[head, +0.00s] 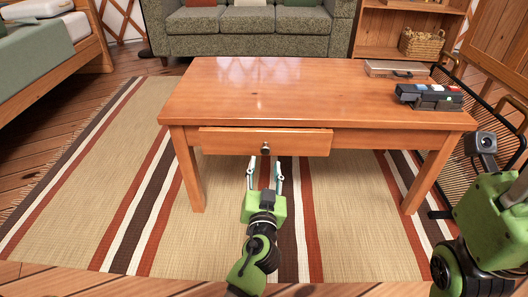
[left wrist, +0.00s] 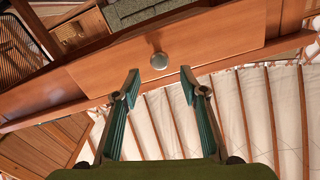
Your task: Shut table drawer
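The wooden table (head: 300,85) stands on a striped rug. Its drawer (head: 225,141) sticks out a little from the front, left of the middle, with a small round metal knob (head: 265,149). The left wrist view shows the drawer front (left wrist: 215,38) and knob (left wrist: 159,61) close up. My left gripper (head: 265,166) is open and empty, just in front of the knob, which lies ahead of and between its fingertips in the left wrist view (left wrist: 158,82). Contact cannot be made out. My right arm is at the right edge; its fingers are not visible.
A dark device with coloured keys (head: 428,96) and a flat case (head: 396,69) lie on the table's right side. A black mesh chair (head: 480,105) stands at the right. A sofa (head: 250,35) is behind the table. The rug (head: 100,165) is clear at the left.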

